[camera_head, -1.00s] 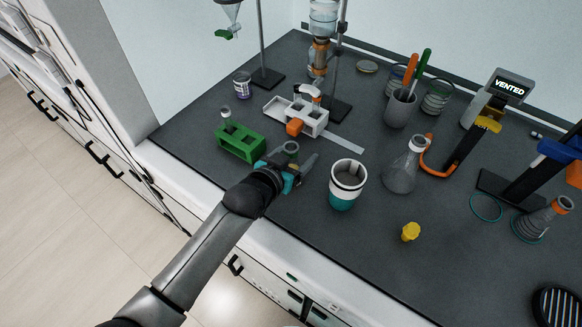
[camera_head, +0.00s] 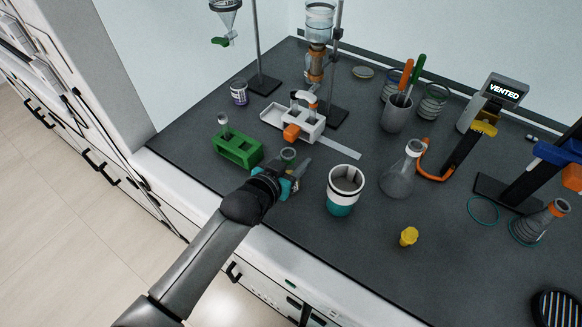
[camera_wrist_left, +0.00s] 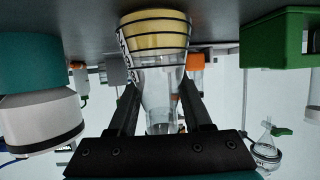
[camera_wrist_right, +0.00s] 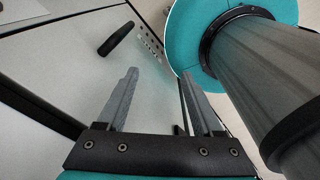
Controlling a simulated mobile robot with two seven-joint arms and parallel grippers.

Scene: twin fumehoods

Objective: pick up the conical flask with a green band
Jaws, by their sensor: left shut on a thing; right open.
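A clear conical flask (camera_wrist_left: 158,60) with dark lines around a yellowish lower part is between the fingers of my left gripper (camera_wrist_left: 160,92) in the left wrist view. The fingers are shut on it near its neck. In the head view my left gripper (camera_head: 292,172) is low over the bench, in front of the green rack, and only the flask's mouth (camera_head: 288,154) shows above it. I cannot make out a green band on it. Another conical flask (camera_head: 397,181) stands further right. My right gripper (camera_wrist_right: 160,80) is open and empty, away from the bench.
A white and teal cup (camera_head: 341,204) stands close right of my left gripper. The green rack (camera_head: 228,151) is close on its left. A yellow stopper (camera_head: 408,237) lies nearer the front. A ringed flask (camera_head: 536,223) stands at far right. Bare bench lies between the cup and front edge.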

